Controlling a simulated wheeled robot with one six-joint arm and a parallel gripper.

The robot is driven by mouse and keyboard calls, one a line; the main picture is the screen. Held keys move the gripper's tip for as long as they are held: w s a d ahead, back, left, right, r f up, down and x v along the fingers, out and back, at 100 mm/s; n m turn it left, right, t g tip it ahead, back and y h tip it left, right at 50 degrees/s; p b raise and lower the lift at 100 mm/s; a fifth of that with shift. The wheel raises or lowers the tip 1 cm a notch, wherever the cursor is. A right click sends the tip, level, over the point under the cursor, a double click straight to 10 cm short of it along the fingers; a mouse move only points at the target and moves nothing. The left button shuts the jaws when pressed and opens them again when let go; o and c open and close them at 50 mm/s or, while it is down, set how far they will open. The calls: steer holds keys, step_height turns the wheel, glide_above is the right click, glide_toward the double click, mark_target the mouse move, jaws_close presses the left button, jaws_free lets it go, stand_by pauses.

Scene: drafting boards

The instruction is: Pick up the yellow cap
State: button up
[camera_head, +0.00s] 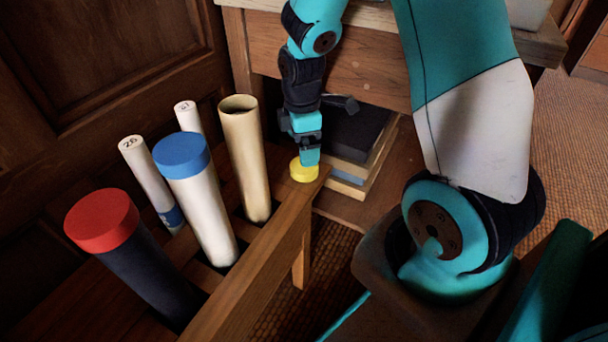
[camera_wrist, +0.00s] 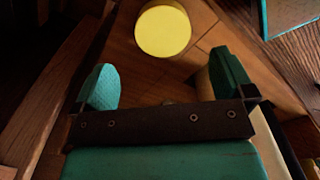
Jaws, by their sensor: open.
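The yellow cap (camera_head: 304,171) is a short round disc lying on the corner of the wooden rack (camera_head: 262,262), at its far right end. In the wrist view the yellow cap (camera_wrist: 163,31) sits at the top, ahead of and roughly centred between my two fingers. My gripper (camera_head: 309,155) points down right at the cap in the head view and partly covers its upper edge. In the wrist view my gripper (camera_wrist: 168,84) has its teal fingers spread wide with nothing between them. I cannot tell whether a finger touches the cap.
An open tan tube (camera_head: 245,165) stands just left of the cap. A blue-capped white tube (camera_head: 203,205), a red-capped dark tube (camera_head: 140,255) and two thin rolls stand further left. Books (camera_head: 360,150) are stacked under the wooden desk (camera_head: 375,65) behind.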

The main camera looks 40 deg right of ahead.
mark_target(301, 174)
steer(key=f+b, duration=0.1)
steer(key=f, duration=0.1)
steer(key=f+b, duration=0.1)
steer(key=f, duration=0.1)
steer(key=f+b, duration=0.1)
steer(key=f, duration=0.1)
steer(key=shift+s+d+f+b, duration=0.1)
steer(key=shift+s+f+b, duration=0.05)
steer(key=shift+s+b, duration=0.2)
steer(key=c, duration=1)
